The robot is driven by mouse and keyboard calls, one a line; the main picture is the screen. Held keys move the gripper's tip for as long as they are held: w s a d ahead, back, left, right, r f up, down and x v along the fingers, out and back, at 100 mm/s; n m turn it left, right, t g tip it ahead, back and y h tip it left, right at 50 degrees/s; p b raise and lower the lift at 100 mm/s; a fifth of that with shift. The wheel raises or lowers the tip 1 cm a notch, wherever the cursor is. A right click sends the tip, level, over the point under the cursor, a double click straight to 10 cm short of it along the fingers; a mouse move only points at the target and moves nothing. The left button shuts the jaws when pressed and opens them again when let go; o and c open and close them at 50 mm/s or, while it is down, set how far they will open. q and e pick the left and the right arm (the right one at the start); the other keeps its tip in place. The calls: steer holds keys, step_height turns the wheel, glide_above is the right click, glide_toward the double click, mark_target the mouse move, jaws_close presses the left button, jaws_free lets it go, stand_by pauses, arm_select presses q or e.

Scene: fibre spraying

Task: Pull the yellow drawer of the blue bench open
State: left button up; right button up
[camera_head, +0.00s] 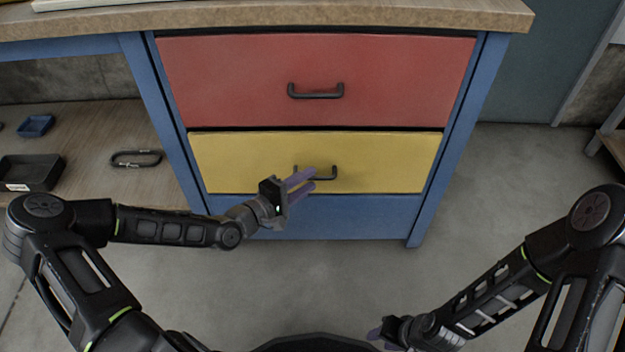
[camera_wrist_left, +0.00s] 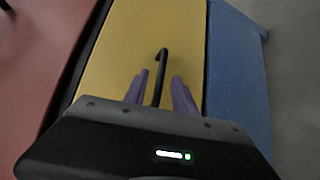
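The yellow drawer (camera_head: 245,160) is the lower drawer of the blue bench (camera_head: 310,217); its front looks flush with the frame, shut. Its dark bar handle (camera_head: 335,172) sits at the middle of the front. My left gripper (camera_head: 313,179) is at this handle, its purple fingers pointing at the drawer front. In the left wrist view, the handle (camera_wrist_left: 162,60) runs between the two spread fingers (camera_wrist_left: 160,90), with a gap seen on each side. My right gripper (camera_head: 375,334) is low at the bottom edge, away from the bench, and its finger gap is unclear.
A red drawer (camera_head: 235,80) with its own handle (camera_head: 316,94) is above the yellow one and looks shut. A shelf (camera_head: 115,115) at the left holds a black tray (camera_head: 30,172), a small blue tray (camera_head: 36,125) and a carabiner-like ring (camera_head: 136,158). The floor in front is clear.

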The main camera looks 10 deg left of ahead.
arm_select(q)
steer(key=shift+x, duration=1.25)
jaws_close()
stand_by(0.5)
